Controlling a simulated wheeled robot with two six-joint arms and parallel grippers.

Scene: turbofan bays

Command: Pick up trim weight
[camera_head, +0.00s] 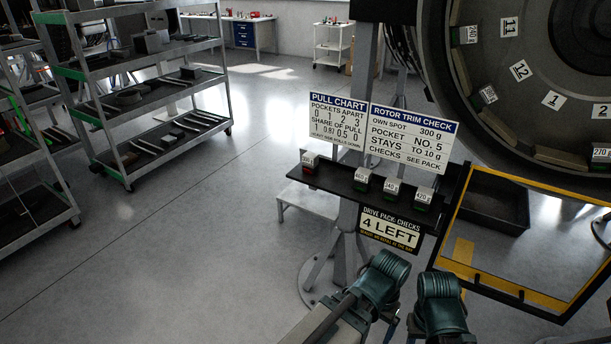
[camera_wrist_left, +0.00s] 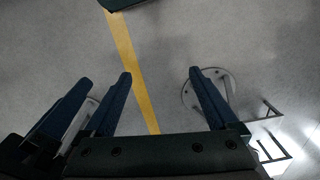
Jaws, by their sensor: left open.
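Several trim weights stand upright on a narrow dark shelf (camera_head: 350,186) in the head view. A white-topped weight with a red base (camera_head: 310,163) stands apart at the left end. To its right stand three green-based weights with white label faces: the left one (camera_head: 362,177), the middle one (camera_head: 391,187) and the right one (camera_head: 424,198). The labels are too small to read surely. In the left wrist view my left gripper (camera_wrist_left: 161,73) is open and empty, above bare floor. No weight is in that view. My right gripper's fingers cannot be made out.
A pull chart (camera_head: 338,122) and a rotor trim check board (camera_head: 413,138) stand behind the shelf; a "4 LEFT" sign (camera_head: 390,230) hangs below. The numbered rotor ring (camera_head: 475,110) fills the upper right. A yellow-edged frame (camera_head: 507,292) lies right. Shelving racks (camera_head: 140,100) stand left.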

